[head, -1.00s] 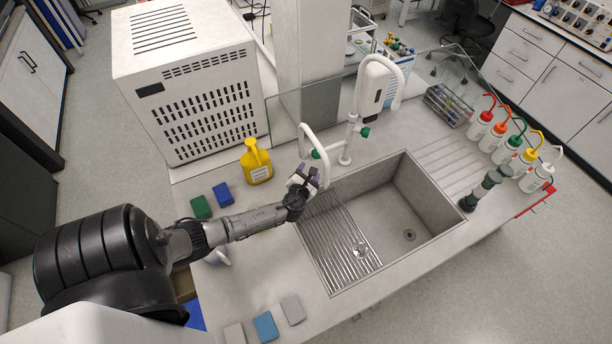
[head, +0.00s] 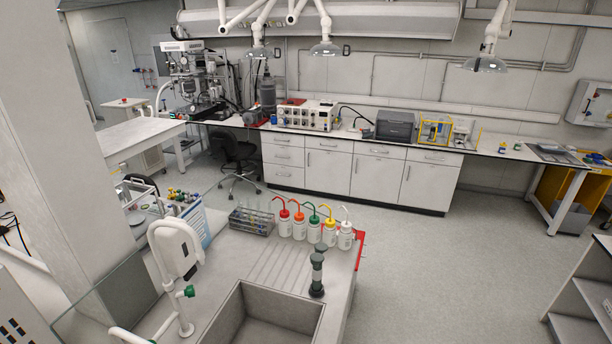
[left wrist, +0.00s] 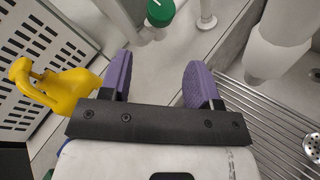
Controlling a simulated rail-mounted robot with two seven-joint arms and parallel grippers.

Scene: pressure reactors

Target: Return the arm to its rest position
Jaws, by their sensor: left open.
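My left gripper (left wrist: 158,84) shows in the left wrist view, its two purple fingers apart with nothing between them. It is over the counter beside the sink's ribbed drainer (left wrist: 265,125). Neither gripper is in the head view now. The head view shows the sink (head: 262,318) only in part, at the bottom edge.
Several wash bottles (head: 314,230) and a rack of tubes (head: 252,221) stand at the sink counter's far end. A long bench (head: 360,178) lines the back wall. Open floor (head: 450,265) lies to the right.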

